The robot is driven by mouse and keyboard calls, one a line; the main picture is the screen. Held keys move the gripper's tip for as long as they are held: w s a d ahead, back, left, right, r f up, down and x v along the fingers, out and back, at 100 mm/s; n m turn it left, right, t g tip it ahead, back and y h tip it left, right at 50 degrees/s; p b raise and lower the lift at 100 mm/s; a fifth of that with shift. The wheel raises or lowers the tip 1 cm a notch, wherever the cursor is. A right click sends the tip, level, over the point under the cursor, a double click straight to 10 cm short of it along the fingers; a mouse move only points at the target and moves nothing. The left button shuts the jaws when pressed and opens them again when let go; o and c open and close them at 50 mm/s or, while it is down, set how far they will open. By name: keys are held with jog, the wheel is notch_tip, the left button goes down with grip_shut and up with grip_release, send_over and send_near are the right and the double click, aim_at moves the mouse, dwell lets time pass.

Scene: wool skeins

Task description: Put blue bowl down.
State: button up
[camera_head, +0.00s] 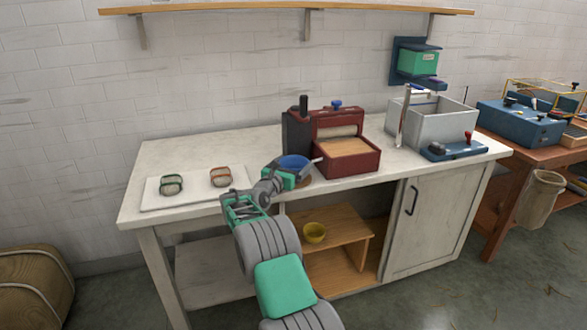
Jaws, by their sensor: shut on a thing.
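The blue bowl (292,162) is at the middle of the white-topped table (221,157), by the front left of the red machine. My gripper (296,175) is shut on the blue bowl, reaching in from the front left. The fingertips are small here and partly hidden by my wrist. The bowl looks upright. A brown round patch (305,182) shows just under and right of it; I cannot tell whether the bowl touches it or the tabletop.
A red machine (350,163) stands close right of the bowl. A white board (196,199) with two skeins (171,185) lies at left. A grey basin (450,118) is at right. The tabletop behind the board is clear.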

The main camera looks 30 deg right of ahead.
jog(key=shift+f, duration=0.5)
jog(key=o, duration=1)
jog(key=shift+r, duration=0.15)
jog(key=v, duration=1.2)
jog(key=shift+p, duration=0.3)
